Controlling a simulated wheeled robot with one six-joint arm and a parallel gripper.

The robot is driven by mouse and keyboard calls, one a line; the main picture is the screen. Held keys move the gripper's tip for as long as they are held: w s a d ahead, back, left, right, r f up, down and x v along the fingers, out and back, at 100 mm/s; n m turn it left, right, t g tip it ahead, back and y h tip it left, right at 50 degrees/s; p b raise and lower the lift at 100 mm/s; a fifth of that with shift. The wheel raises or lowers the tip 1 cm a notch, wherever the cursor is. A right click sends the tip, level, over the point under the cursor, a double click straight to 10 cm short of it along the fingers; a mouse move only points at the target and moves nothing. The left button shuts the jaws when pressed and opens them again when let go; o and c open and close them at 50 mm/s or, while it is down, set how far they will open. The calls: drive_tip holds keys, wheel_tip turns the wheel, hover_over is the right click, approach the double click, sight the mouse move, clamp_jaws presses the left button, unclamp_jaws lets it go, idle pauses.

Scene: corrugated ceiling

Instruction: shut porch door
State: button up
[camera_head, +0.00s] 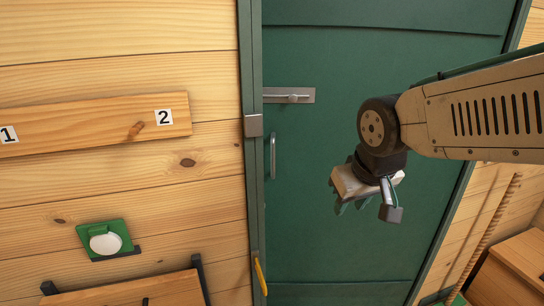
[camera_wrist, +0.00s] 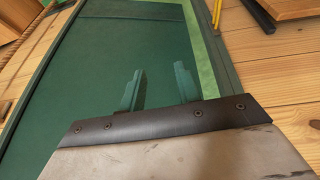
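The porch door (camera_head: 330,235) is a green panel filling the middle of the head view. It carries a grey sliding bolt (camera_head: 292,96) near its upper left and an upright handle (camera_head: 272,156) at its left edge. The green door post (camera_head: 250,60) stands just left of it. I cannot tell how far the door stands ajar. My gripper (camera_head: 350,205) is in front of the door, right of the handle. In the wrist view its two green fingers (camera_wrist: 160,76) are apart with nothing between them, over the green door surface (camera_wrist: 60,90).
A plank wall (camera_head: 120,180) is left of the door, with a numbered board (camera_head: 80,121), a green holder with a white disc (camera_head: 105,239) and a wooden shelf (camera_head: 130,292). A yellow item (camera_head: 260,276) is low at the post. A rope (camera_head: 485,235) and wooden box (camera_head: 512,272) are at right.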

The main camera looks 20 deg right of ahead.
drive_tip(key=w+f+n+t, duration=0.1)
drive_tip(key=w+f+t, duration=0.15)
drive_tip(key=w, duration=0.75)
drive_tip(key=w+f+t, duration=0.1)
drive_tip(key=w+t, duration=0.3)
drive_tip(key=w, duration=0.6)
drive_tip(key=n+t+y, duration=0.2)
drive_tip(key=t+y, duration=0.3)
drive_tip(key=t, duration=0.1)
approach(274, 159)
drive_tip(key=d+x, duration=0.1)
drive_tip(key=x, duration=0.2)
drive_tip(key=shift+w+a+f+y, duration=0.15)
drive_tip(key=shift+w+a+y, duration=0.3)
drive_tip(key=shift+w, duration=0.1)
drive_tip(key=x, duration=0.7)
drive_tip(key=shift+s, duration=0.1)
clamp_jaws()
